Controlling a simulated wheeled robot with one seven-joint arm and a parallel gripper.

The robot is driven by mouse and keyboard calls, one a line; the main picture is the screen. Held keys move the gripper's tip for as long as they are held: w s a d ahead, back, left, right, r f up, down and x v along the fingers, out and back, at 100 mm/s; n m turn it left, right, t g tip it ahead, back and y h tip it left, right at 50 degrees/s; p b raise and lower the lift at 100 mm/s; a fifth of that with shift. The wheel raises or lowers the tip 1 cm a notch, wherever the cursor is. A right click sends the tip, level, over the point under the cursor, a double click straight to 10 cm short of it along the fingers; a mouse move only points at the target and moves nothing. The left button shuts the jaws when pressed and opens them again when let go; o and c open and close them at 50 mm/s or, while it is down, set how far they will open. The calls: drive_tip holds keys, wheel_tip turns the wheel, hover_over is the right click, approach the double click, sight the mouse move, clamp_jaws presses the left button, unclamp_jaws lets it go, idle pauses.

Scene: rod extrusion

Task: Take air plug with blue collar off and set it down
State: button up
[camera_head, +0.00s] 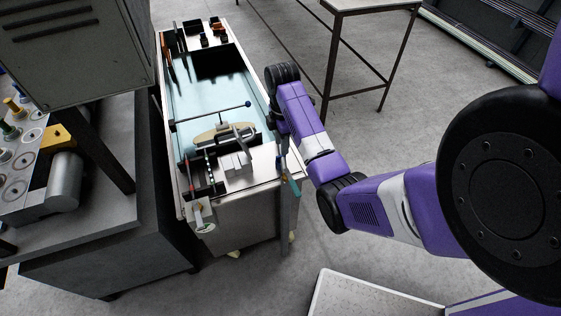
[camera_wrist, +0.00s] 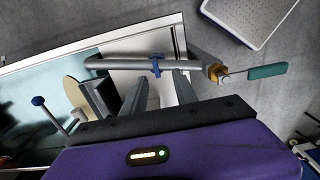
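In the wrist view a small blue collar (camera_wrist: 156,66) sits around a thick grey metal pipe (camera_wrist: 118,63); I take it as the air plug's collar, and the plug itself is hard to make out. My gripper (camera_wrist: 161,77) is open, its two grey fingers apart and pointing at the pipe, with the collar between and just beyond the tips. I cannot tell whether they touch it. Nothing is held. In the head view my arm reaches to the trolley's right edge, and the gripper is not clear there. The blue collar cannot be made out there.
A brass fitting (camera_wrist: 217,73) and a valve with a teal handle (camera_wrist: 267,71) are at the pipe's right end. The trolley top (camera_head: 205,100) holds a rod with knobs, black bins and small tools. A grey machine (camera_head: 75,60) stands left; a table (camera_head: 370,4) stands behind.

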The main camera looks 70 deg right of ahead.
sight(281, 160)
drive_tip(key=f, duration=0.6)
drive_tip(key=shift+w+d+f+p, duration=0.2)
drive_tip(key=shift+w+f+p, duration=0.05)
drive_tip(key=shift+f+p, duration=0.15)
drive_tip(key=shift+c, duration=0.2)
drive_tip(key=shift+r, duration=0.1)
clamp_jaws()
